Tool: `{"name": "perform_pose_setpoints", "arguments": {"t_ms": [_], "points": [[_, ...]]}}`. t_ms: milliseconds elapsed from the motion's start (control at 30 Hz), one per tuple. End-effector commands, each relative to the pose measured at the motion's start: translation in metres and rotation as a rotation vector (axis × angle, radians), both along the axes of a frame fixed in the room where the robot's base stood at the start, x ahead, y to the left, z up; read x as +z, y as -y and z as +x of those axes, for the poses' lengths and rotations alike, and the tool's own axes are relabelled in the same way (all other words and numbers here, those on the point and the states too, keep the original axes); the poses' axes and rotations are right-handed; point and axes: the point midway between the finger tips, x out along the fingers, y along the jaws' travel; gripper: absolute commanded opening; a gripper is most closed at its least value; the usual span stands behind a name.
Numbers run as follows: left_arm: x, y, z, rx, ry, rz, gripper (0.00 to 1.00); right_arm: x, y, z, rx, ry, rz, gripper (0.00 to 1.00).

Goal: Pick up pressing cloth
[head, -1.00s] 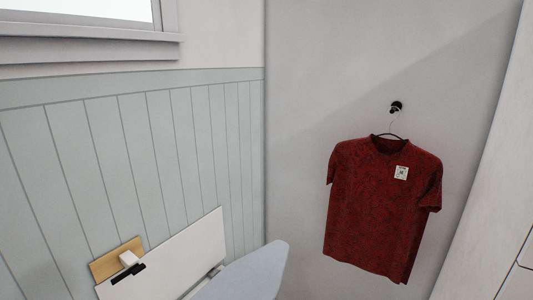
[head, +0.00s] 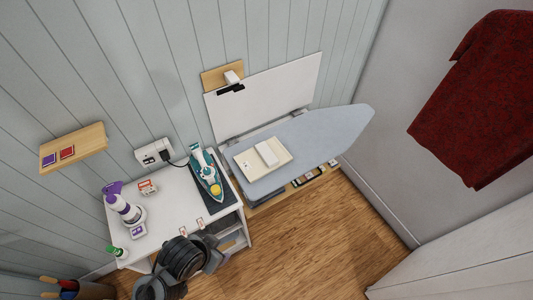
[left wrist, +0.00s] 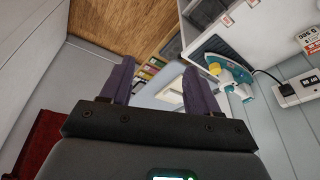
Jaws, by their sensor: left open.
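A cream flat rectangular piece (head: 250,164) lies on the pale blue ironing board (head: 325,125), with a smaller white block-like piece (head: 267,153) on top. Either could be the pressing cloth; I cannot tell which. In the left wrist view my left gripper (left wrist: 159,76) is open, its two purple-grey fingers apart with nothing between them. The ironing board (left wrist: 155,88) shows beyond the fingers, partly hidden, well apart from them. Part of my arm shows low in the head view, but its fingertips cannot be made out. My right gripper is not in view.
A white table (head: 170,213) left of the board holds a teal-white iron (head: 206,172) on a dark mat, a purple-white spray bottle (head: 121,203) and small boxes. A wall socket (head: 154,153) has a cord. Wooden floor (head: 310,240) is clear.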

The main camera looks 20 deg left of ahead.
Motion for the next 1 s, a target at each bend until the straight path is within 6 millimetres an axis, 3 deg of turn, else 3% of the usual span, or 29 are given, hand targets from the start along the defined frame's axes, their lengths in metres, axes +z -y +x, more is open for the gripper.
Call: {"name": "perform_pose_setpoints", "arguments": {"t_ms": [367,600,1000], "points": [[0.0001,0.0,0.0,0.0,0.0,0.0,0.61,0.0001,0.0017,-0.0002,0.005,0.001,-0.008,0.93],[0.0001,0.0,0.0,0.0,0.0,0.0,0.94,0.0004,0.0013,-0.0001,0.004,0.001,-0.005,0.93],[-0.0005,-0.0002,-0.0009,-0.038,-0.005,0.013,0.94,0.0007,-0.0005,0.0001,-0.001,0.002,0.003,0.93]]}}
